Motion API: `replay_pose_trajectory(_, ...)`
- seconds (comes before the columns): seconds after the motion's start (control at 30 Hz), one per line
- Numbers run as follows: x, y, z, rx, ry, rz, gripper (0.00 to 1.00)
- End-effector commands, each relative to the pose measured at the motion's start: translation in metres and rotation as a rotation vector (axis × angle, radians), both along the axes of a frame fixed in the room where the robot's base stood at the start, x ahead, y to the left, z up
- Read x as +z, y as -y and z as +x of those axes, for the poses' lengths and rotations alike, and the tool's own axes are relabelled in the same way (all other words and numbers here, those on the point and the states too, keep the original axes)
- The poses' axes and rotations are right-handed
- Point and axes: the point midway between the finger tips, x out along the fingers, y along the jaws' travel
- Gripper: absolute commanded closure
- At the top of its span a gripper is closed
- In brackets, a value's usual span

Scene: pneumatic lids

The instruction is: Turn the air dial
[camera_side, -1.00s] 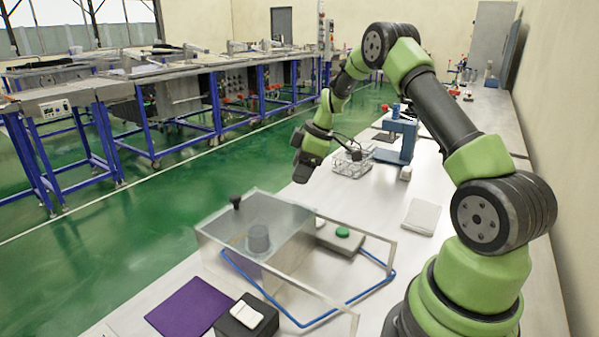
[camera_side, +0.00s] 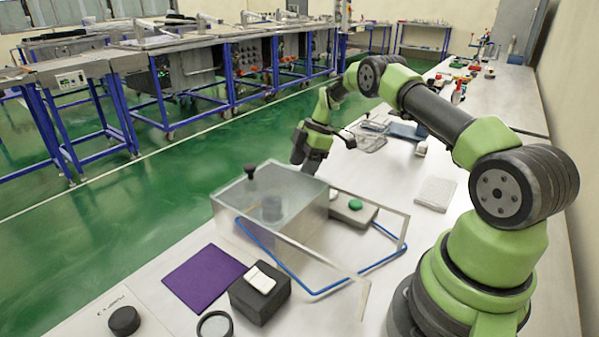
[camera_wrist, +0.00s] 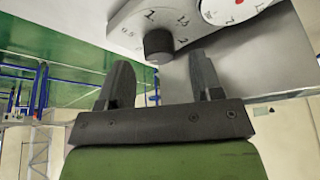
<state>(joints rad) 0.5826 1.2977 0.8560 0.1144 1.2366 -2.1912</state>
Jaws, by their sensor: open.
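The air dial (camera_wrist: 158,46) is a black round knob in the wrist view, on a pale panel with a printed scale around it. My gripper (camera_wrist: 160,82) is open and empty. Its two dark fingers point at the panel, and the knob shows between and just beyond the fingertips. A round white gauge (camera_wrist: 228,8) with red marks is partly cut off at the top.
A blue bent tube or bar (camera_side: 318,293) runs along the clear box's open frame. A green button (camera_side: 355,204) sits on a grey block. A purple mat (camera_side: 207,278), a black block (camera_side: 260,297) and a round black piece (camera_side: 124,320) lie at the front. A white pad (camera_side: 436,194) lies right.

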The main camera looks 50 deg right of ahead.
Motion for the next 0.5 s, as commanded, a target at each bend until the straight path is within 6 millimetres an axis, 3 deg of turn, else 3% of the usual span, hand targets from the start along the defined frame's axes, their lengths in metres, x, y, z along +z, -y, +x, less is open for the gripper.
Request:
replay_pose_trajectory(0.2,-0.021,-0.007,0.004,0.000,0.000,0.000,0.40)
replay_pose_trajectory(0.5,-0.023,-0.008,0.005,-0.001,0.002,-0.001,0.40)
